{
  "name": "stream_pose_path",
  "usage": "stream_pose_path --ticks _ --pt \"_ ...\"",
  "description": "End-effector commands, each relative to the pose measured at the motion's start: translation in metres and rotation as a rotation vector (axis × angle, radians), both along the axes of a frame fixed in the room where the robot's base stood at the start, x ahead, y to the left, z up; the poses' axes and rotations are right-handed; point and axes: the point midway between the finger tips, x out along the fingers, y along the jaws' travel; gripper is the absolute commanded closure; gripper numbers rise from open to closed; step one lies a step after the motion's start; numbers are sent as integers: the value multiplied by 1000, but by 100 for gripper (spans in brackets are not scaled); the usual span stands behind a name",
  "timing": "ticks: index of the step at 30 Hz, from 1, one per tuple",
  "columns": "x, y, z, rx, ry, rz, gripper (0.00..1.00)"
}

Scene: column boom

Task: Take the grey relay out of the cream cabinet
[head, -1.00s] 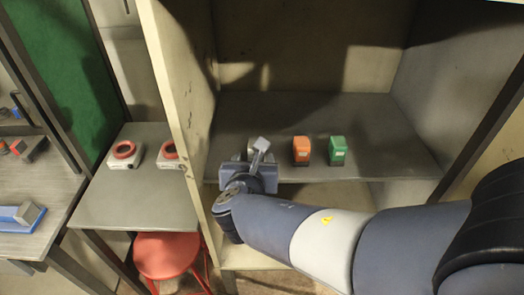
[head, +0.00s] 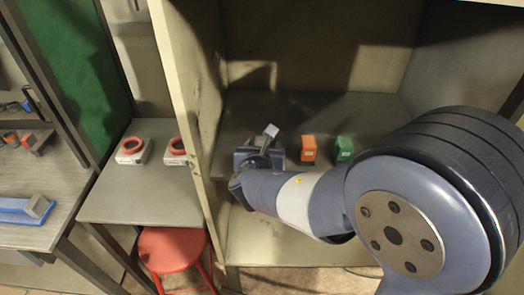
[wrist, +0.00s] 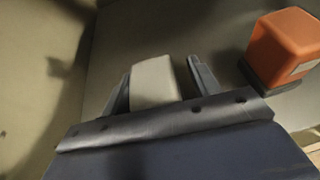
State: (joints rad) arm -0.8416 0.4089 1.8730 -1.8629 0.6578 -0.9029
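The grey relay (wrist: 153,82) stands on the cabinet shelf and shows between the two fingers of my gripper (wrist: 158,86) in the wrist view. The fingers are apart, one on each side of it. The left finger looks close to it, and a narrow gap shows at the right finger. In the head view my gripper (head: 260,152) is over the shelf of the cream cabinet (head: 180,85), left of the other relays.
An orange relay (head: 308,149) stands just right of my gripper, also in the wrist view (wrist: 283,45). A green relay (head: 344,149) is beyond it. The cabinet's side wall is close on the left. Outside are a side table (head: 135,200) and a red stool (head: 170,248).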

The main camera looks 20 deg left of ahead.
Motion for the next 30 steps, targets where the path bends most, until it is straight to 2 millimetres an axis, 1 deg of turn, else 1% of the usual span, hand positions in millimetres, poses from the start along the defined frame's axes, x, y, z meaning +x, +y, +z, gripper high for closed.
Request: stream_pose_path --ticks 1,2,15,18,19,20,26,29,30 --pt "0 0 0 0 0 0 45" --pt "0 0 0 0 0 0 48" --pt "0 0 0 0 0 0 84" --pt "0 0 0 0 0 0 91" --pt "0 0 1 0 -1 0 91" --pt "0 0 1 0 -1 0 95" --pt "0 0 4 0 -2 0 95" --pt "0 0 16 3 -4 -1 95" --pt "0 0 23 4 -4 -2 95"
